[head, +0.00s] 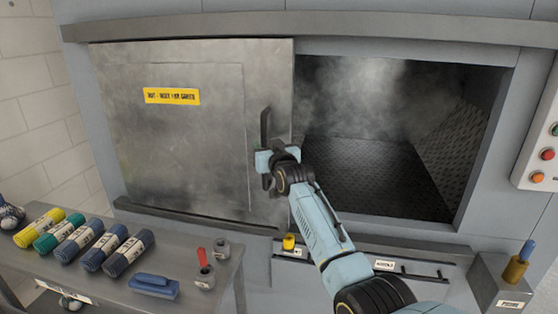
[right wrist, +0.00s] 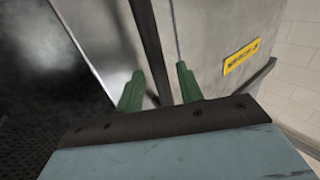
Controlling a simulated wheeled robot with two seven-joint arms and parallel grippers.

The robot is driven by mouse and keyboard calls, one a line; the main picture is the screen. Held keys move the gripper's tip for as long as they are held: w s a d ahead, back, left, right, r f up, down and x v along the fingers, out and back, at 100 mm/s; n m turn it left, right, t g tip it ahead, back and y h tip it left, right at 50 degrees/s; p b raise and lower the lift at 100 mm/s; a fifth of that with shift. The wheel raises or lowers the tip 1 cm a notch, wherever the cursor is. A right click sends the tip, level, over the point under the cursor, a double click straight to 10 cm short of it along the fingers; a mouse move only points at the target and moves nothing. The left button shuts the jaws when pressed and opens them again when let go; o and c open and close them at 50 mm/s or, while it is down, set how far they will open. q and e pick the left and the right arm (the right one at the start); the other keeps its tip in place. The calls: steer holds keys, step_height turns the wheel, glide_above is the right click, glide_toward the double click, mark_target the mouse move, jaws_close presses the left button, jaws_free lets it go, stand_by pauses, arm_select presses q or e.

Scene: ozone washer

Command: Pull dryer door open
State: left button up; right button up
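The grey metal dryer door (head: 190,140), with a yellow warning label (head: 172,96), covers the left part of the opening. The dark chamber (head: 375,170) to its right is uncovered, with steam inside. A dark vertical handle (head: 265,126) is near the door's right edge. My right gripper (head: 266,160) is at the handle's lower part. In the right wrist view, its green fingers (right wrist: 160,88) are apart, one on each side of the handle bar (right wrist: 148,40), with gaps visible. The handle's lower end is hidden by the gripper. My left gripper is not in view.
A ledge with a yellow knob (head: 289,241) runs below the opening. A button panel (head: 545,150) is at right.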

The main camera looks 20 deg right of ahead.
steer(key=s, duration=1)
steer(key=shift+s+d+b, duration=0.35)
steer(key=shift+d+b, duration=0.05)
steer(key=shift+b, duration=0.05)
